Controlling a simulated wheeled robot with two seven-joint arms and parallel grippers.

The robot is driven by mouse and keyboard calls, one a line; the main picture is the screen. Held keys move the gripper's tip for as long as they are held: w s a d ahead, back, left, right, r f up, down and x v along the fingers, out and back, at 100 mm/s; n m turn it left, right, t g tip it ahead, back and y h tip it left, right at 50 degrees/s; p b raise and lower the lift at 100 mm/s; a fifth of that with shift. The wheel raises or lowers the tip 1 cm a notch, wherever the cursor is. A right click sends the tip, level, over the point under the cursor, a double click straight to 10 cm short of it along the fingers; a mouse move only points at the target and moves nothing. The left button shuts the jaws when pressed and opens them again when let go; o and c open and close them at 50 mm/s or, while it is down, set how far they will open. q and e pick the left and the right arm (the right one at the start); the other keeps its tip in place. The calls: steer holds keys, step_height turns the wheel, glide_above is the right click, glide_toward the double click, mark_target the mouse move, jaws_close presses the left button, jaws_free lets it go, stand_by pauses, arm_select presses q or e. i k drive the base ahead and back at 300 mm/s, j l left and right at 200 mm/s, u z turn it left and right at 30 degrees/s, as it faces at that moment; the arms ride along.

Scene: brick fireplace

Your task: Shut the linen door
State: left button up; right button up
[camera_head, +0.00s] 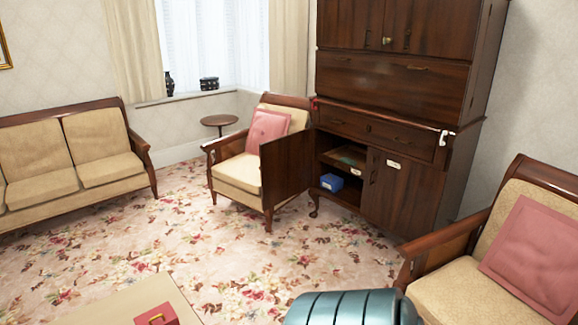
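A tall dark wooden cabinet (392,140) stands against the back wall. Its lower left door (286,168) stands wide open, swung out toward the left in front of an armchair. The open compartment (343,168) shows a shelf with flat items and a blue box (331,182) at the bottom. The lower right door (398,192) is shut and has a small white label (393,164). I cannot read any label, so I cannot tell which door is named linen. Neither of my grippers is in view.
An armchair with a pink cushion (266,130) stands close behind the open door. Another armchair (500,250) stands at right front, a sofa (75,150) at left. A table (125,302) with a red box (156,314) is at bottom left. The flowered carpet (200,240) between is clear.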

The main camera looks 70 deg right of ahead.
mark_target(285, 161)
steer(key=z, duration=2.95)
steer(key=i, duration=0.5)
steer(key=i+u, duration=0.25)
steer(key=i, duration=0.35)
steer(key=i+u, duration=0.2)
steer(key=i, duration=0.4)
steer(key=i+l+u, duration=0.1)
steer(key=i+u, duration=0.15)
steer(key=i, duration=0.35)
steer(key=i+u, duration=0.25)
steer(key=i, duration=0.25)
steer(key=i+u, duration=0.25)
steer(key=i, duration=0.3)
steer(key=i+l+u, duration=0.25)
steer(key=i, duration=0.25)
steer(key=i+j+u, duration=0.15)
steer(key=i+u, duration=0.6)
steer(key=i, duration=0.2)
steer(key=i+l+u, duration=0.1)
steer(key=i+u, duration=0.25)
steer(key=i, duration=0.15)
steer(key=i+u, duration=0.15)
steer(key=i, duration=1.25)
